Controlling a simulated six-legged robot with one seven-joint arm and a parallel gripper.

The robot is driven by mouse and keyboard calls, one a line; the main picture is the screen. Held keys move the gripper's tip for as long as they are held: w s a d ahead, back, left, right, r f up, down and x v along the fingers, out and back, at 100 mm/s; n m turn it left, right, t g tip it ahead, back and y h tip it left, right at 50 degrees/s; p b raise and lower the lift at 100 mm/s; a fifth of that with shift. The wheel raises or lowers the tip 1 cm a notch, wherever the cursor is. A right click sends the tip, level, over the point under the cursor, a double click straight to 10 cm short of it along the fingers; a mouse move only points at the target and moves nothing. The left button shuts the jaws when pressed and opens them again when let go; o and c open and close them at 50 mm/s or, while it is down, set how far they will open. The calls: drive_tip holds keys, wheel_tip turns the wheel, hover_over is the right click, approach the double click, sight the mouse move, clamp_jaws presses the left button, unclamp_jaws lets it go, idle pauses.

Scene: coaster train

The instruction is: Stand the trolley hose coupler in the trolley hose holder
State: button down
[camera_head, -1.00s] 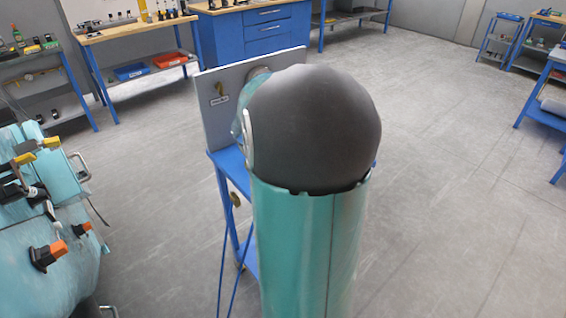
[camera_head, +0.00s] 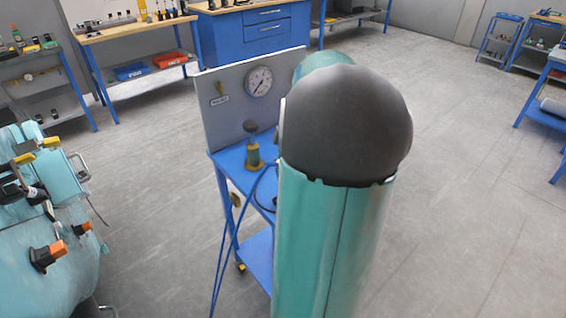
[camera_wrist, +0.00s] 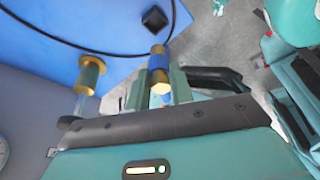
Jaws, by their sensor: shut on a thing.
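In the wrist view my gripper (camera_wrist: 159,76) is shut on the trolley hose coupler (camera_wrist: 158,66), a brass piece with a blue band and a hexagonal brass end. In the wrist view the coupler shows in front of the blue trolley top's edge; its height above the top is unclear. A dark square block (camera_wrist: 154,18) lies on the trolley top beyond the coupler, apart from it in the picture. I cannot tell whether this block is the hose holder. In the head view my arm hides the gripper and coupler; the blue trolley (camera_head: 228,160) stands behind the arm.
A brass fitting with a dark knob (camera_head: 253,150) stands upright on the trolley; it also shows in the wrist view (camera_wrist: 90,75). The trolley's back panel carries a gauge (camera_head: 259,81). Blue hoses (camera_head: 222,260) hang down the near side.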

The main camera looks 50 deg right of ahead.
drive_tip(key=shift+f, duration=2.8)
drive_tip(key=shift+f, duration=1.6)
drive_tip(key=c, duration=1.1)
unclamp_jaws()
drive_tip(key=shift+c, duration=0.2)
drive_tip(key=shift+r, duration=0.1)
drive_tip(key=v, duration=1.3)
drive_tip(key=shift+r, duration=0.3)
drive_tip(key=shift+s+d, duration=0.1)
